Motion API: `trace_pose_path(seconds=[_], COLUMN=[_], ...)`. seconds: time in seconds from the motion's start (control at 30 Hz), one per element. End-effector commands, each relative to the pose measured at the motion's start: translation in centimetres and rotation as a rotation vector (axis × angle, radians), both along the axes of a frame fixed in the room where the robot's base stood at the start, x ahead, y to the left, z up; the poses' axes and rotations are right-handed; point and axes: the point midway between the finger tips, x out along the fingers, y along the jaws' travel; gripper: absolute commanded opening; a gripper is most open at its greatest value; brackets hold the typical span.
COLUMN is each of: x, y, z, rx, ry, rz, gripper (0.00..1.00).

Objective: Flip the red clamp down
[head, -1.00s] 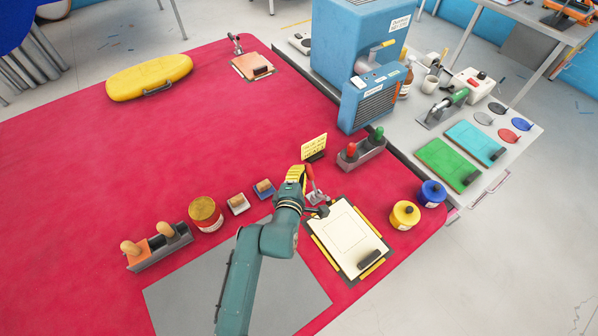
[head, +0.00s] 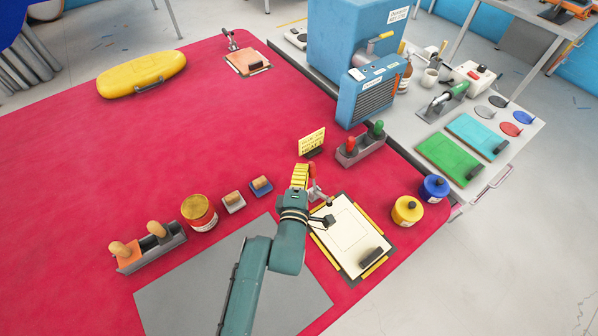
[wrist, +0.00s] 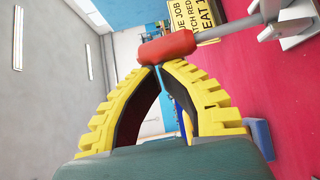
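The red clamp has a red grip (head: 312,170) on a metal lever. It stands at the top edge of a cream board (head: 348,235), its lever still raised. My gripper (head: 302,168) is beside the red grip, on its left in the head view. In the wrist view the red grip (wrist: 167,48) lies across the fingertips of my gripper (wrist: 158,68). The yellow fingers are together at their tips, with only a thin gap, and the grip appears to touch them rather than sit between them. The clamp's base is partly hidden in the head view.
A yellow sign (head: 312,141) stands behind the clamp. A grey holder (head: 360,150) with red and green handles is at its right rear. Yellow (head: 407,210) and blue (head: 434,189) pots stand right of the board. Small blocks and a jar (head: 199,212) are left.

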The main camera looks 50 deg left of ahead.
Motion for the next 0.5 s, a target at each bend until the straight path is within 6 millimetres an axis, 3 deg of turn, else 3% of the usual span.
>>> trace_pose_path(seconds=[0.5], x=[-0.2], y=[-1.4], z=[0.0], rx=[0.124], ry=[-0.015], rz=[-0.004], gripper=[0.0])
